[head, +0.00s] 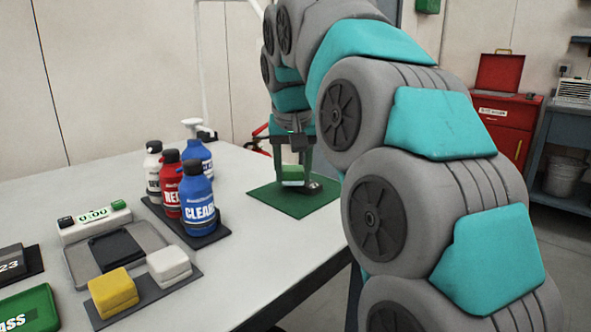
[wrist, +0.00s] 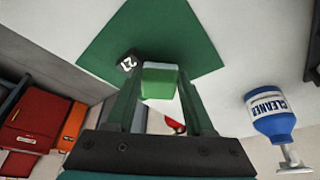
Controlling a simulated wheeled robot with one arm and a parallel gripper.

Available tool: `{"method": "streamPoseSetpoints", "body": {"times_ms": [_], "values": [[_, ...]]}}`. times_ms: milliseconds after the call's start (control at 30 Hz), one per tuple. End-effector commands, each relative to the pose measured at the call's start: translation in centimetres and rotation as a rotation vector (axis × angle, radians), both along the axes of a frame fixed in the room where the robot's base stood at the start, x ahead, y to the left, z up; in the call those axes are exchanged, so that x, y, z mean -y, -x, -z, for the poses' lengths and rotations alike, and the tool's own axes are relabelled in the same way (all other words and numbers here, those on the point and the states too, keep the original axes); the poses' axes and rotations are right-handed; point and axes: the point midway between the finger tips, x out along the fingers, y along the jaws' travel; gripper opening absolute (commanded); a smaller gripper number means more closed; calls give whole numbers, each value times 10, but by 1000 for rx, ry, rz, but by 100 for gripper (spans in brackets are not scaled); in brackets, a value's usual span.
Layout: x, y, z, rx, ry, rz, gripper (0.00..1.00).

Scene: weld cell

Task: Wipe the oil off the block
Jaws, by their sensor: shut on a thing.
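My gripper (head: 292,163) is over the green mat (head: 272,200) near the table's right edge. It is shut on a green and white pad (head: 293,177); the pad also shows between the fingers in the wrist view (wrist: 160,80). A small dark block (head: 314,187) is on the mat, just right of the pad in the head view. In the wrist view the block (wrist: 127,63) carries a pale two-digit mark and lies left of the pad. I cannot tell whether pad and block touch. No oil can be made out on the block.
A blue cleaner bottle (head: 198,199), a red bottle (head: 170,182) and others stand on a dark tray mid-table. A yellow sponge (head: 112,292) and a white one (head: 169,265) are at the front, beside a grey tray (head: 146,233). The table is clear between bottles and mat.

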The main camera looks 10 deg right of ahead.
Motion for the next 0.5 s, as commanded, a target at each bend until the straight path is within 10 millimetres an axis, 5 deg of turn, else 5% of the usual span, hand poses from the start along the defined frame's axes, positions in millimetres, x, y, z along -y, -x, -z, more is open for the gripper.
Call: {"method": "streamPoseSetpoints", "body": {"times_ms": [500], "values": [[1,-1,-34,0,0,2,0]]}}
